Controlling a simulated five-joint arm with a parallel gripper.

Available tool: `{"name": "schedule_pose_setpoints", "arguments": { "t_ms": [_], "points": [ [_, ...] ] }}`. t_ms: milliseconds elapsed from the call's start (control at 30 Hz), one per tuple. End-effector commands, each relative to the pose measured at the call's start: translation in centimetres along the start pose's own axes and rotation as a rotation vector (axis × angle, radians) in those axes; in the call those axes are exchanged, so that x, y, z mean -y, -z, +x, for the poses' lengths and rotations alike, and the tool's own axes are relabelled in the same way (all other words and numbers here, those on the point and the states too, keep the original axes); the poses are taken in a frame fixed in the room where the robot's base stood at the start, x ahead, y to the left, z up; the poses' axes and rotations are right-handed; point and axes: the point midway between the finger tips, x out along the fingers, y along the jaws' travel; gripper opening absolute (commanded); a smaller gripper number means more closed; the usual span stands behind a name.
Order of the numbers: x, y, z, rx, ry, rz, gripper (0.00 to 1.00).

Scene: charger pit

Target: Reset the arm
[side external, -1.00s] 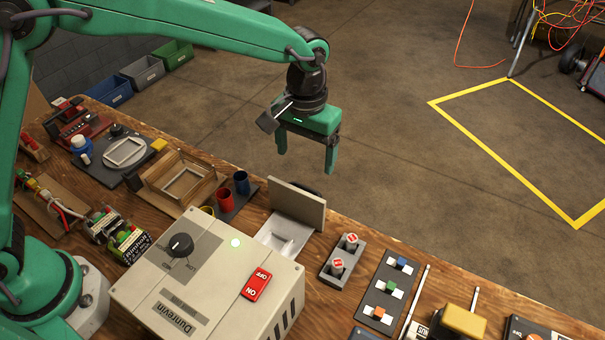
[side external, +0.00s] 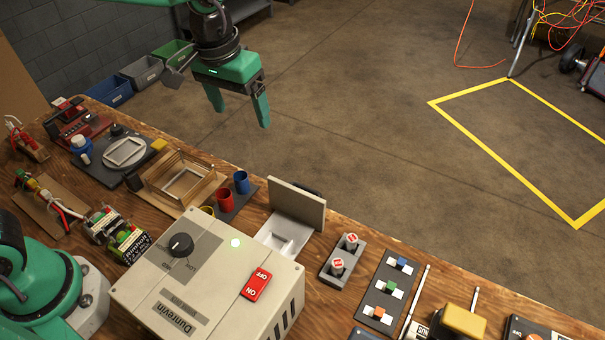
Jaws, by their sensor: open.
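My gripper (side external: 238,108) hangs at the top of the side external view, pointing down. Its two green fingers are apart with nothing between them. It is raised above and beyond the back edge of the workbench, left of the picture's middle. Most of my upper arm is out of the frame. My green base shows at the lower left.
The wooden bench (side external: 335,300) carries a beige charger box (side external: 215,270) with a red switch (side external: 257,284), a slot with a raised lid (side external: 297,206), red and blue cups (side external: 241,182), a wooden frame (side external: 182,182) and small parts.

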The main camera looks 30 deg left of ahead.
Motion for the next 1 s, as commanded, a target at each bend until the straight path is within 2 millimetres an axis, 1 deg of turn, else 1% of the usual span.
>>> {"name": "schedule_pose_setpoints", "arguments": {
  "t_ms": [33, 200, 500, 733, 1000],
  "points": [
    [1.0, -0.6, -0.9, -0.017, -0.003, -0.004, 0.82],
    [3.9, -2.5, -3.0, -0.069, -0.009, -0.003, 0.82],
    [8.3, -6.8, -5.5, -0.16, -0.006, 0.001, 0.82],
    [11.1, -10.4, -6.4, -0.229, 0.008, 0.004, 0.82],
    [13.6, -14.5, -6.4, -0.305, 0.035, 0.009, 0.82]
  ]
}}
